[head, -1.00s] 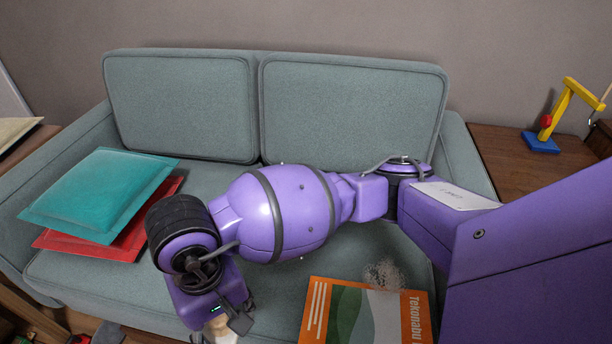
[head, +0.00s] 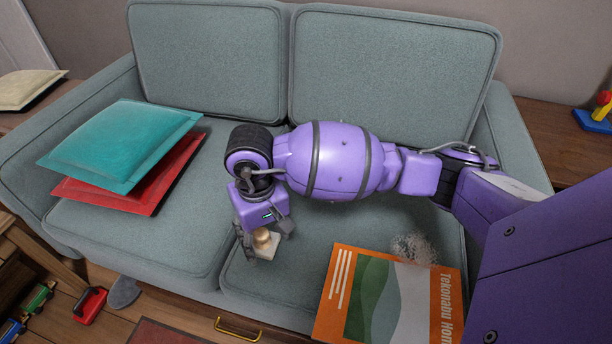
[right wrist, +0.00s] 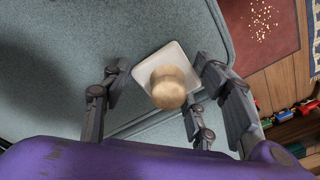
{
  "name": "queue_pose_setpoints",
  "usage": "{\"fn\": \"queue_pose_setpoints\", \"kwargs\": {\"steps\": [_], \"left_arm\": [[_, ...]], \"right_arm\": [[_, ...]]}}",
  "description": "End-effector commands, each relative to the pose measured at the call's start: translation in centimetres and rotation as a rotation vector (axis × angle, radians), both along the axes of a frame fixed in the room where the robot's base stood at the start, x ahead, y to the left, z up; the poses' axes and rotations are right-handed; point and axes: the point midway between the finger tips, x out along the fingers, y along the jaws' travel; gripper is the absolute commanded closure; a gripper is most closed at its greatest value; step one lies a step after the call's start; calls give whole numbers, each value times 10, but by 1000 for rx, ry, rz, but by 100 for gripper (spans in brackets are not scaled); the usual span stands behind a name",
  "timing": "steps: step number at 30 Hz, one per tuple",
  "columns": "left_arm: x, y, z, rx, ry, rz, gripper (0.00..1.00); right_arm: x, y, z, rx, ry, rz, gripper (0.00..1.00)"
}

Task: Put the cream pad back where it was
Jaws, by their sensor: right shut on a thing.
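A flat cream pad (head: 28,88) lies on the wooden side table at the far left, beyond the sofa arm, well away from my right gripper. My right gripper (head: 264,250) points down over the front of the sofa seat. It is shut on a small piece with a round wooden knob (head: 262,238) and a square off-white base. In the right wrist view the wooden knob piece (right wrist: 168,87) sits between the two fingers (right wrist: 162,82). Whether its base touches the seat is unclear. My left gripper is not in view.
A teal cushion (head: 125,143) lies on a red cushion (head: 140,200) at the sofa's left. An orange book (head: 342,290) and a grey fuzzy thing (head: 414,248) lie on the right seat. Toys (head: 90,305) are on the floor at lower left. The middle-left seat is clear.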

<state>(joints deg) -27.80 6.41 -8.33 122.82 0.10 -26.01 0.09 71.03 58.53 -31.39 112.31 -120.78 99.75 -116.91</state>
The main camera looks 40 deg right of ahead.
Motion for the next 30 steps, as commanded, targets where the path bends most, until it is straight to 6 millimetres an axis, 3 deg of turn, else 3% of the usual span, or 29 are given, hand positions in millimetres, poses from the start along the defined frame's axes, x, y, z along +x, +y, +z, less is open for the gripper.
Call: {"fn": "queue_pose_setpoints", "kwargs": {"steps": [1, 4, 15, 16, 20, 30], "left_arm": [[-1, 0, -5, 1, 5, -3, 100], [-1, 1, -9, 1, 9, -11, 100], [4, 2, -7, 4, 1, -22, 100], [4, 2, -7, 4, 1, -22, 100], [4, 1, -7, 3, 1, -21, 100], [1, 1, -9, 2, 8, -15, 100]], "right_arm": [[-2, 2, -14, 3, 8, 2, 67], [-2, 1, -26, 2, 5, 2, 67], [-1, 2, -29, 1, 1, 3, 67], [-1, 2, -29, 1, 1, 3, 44], [-1, 2, -28, 2, 0, 3, 27], [0, 2, -26, 3, -1, 3, 27]]}}
